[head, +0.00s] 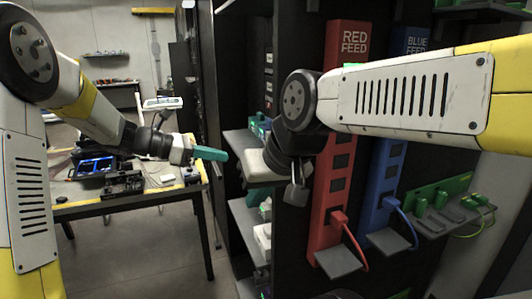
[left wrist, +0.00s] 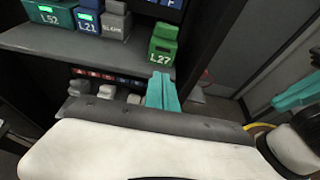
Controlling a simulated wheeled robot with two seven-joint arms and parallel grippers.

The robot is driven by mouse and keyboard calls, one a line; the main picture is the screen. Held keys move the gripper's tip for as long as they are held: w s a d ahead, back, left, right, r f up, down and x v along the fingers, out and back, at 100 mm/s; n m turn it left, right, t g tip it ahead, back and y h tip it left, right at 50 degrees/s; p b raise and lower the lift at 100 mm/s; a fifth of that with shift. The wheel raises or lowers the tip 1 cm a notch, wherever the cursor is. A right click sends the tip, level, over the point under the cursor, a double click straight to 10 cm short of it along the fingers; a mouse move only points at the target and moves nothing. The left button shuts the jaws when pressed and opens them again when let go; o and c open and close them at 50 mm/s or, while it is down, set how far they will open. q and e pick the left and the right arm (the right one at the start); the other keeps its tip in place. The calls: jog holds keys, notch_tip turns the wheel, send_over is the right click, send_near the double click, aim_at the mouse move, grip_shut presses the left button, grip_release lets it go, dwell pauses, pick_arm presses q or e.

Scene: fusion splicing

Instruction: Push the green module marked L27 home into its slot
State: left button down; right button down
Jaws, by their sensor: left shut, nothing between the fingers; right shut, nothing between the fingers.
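The green module marked L27 (left wrist: 163,45) stands at the right end of a grey shelf (left wrist: 60,42) in the left wrist view, by the front edge. It stands nearer the edge than the modules to its left. I cannot make it out in the head view. My left gripper (head: 210,153) has teal fingers, shut and empty, pointing right toward the rack. In the left wrist view its fingertips (left wrist: 162,78) appear just below the module; I cannot tell whether they touch. My right gripper (head: 297,192) is shut and empty in front of the rack, partly hidden by its wrist.
Modules L52 (left wrist: 50,14), L21 (left wrist: 87,20) and a grey blank (left wrist: 116,22) share the shelf. Red (head: 330,215) and blue (head: 382,185) power strips with cables stand right. A workbench (head: 130,208) is left. A teal piece (left wrist: 297,90) shows at the wrist view's right.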

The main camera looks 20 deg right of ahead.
pick_arm(q)
jog(key=shift+d+r+x, duration=0.2)
jog(key=shift+r+x, duration=0.4)
jog(key=shift+x, duration=2.25)
jog(key=shift+d+r+x, duration=0.25)
jog(key=shift+r+x, duration=0.35)
jog(key=shift+x, duration=2.25)
jog(key=shift+d+r+x, duration=0.2)
jog(key=shift+r+x, duration=0.35)
jog(key=shift+x, duration=2.3)
jog(key=shift+s+a, duration=0.1)
jog(key=shift+a, duration=3.95)
jog(key=s+a+r+m+t+y, duration=0.1)
jog(key=s+a+m+y, duration=0.3)
jog(key=a, duration=0.7)
jog(key=s+a+r+m+t+y, duration=0.1)
jog(key=s+a+m+t+y, duration=0.2)
jog(key=s+a+m, duration=0.5)
jog(key=s+a+r+m+t+y, duration=0.1)
jog(key=s+a+m+y, duration=0.3)
jog(key=s+a+m, duration=0.3)
jog(key=s+a, duration=0.5)
jog(key=a, duration=0.3)
jog(key=shift+s+t+y, duration=0.2)
jog(key=shift+t+y, duration=0.2)
